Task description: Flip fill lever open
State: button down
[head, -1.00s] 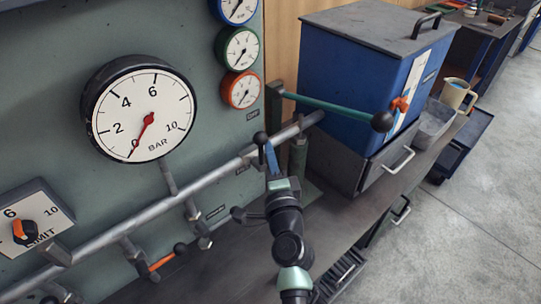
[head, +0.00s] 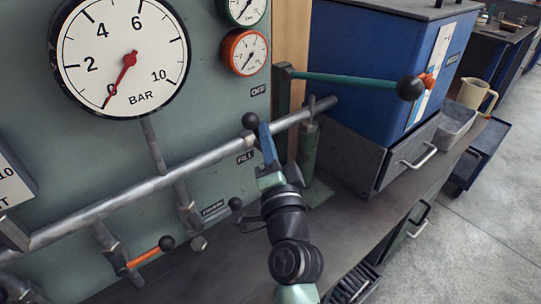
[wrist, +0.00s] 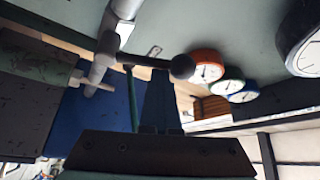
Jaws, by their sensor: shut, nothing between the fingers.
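The fill lever is a short dark handle ending in a black ball (head: 250,120), on the grey pipe above the FILL label (head: 245,157). In the wrist view its ball (wrist: 182,67) stands right of the pipe joint, with the handle running across. My gripper (head: 264,128) is shut and empty, its blue fingers pointing up just right of the ball. In the wrist view the fingers (wrist: 158,80) reach up to the handle beside the ball. I cannot tell whether they touch it. Part of the lever is hidden behind my fingers in the head view.
A green pump handle (head: 345,79) with a black ball reaches right, above my gripper. The pressure gauge (head: 120,55) reads near 0.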

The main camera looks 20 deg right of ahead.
jog(key=a+f+n+t+y+b, duration=0.1)
jog(key=n+y+b, duration=0.3)
jog(key=b, duration=1.1)
jog(key=s+a+f+n+t+y+b, duration=0.1)
jog(key=a+f+n+y+b, duration=0.2)
jog(key=n+b, duration=0.7)
jog(key=f+y+b, duration=0.1)
jog(key=b, duration=0.3)
jog(key=shift+t+b, duration=0.3)
jog(key=shift+b, duration=0.05)
jog(key=shift+s+f+b, duration=0.1)
jog(key=shift+f+b, duration=0.2)
jog(key=shift+b, duration=0.1)
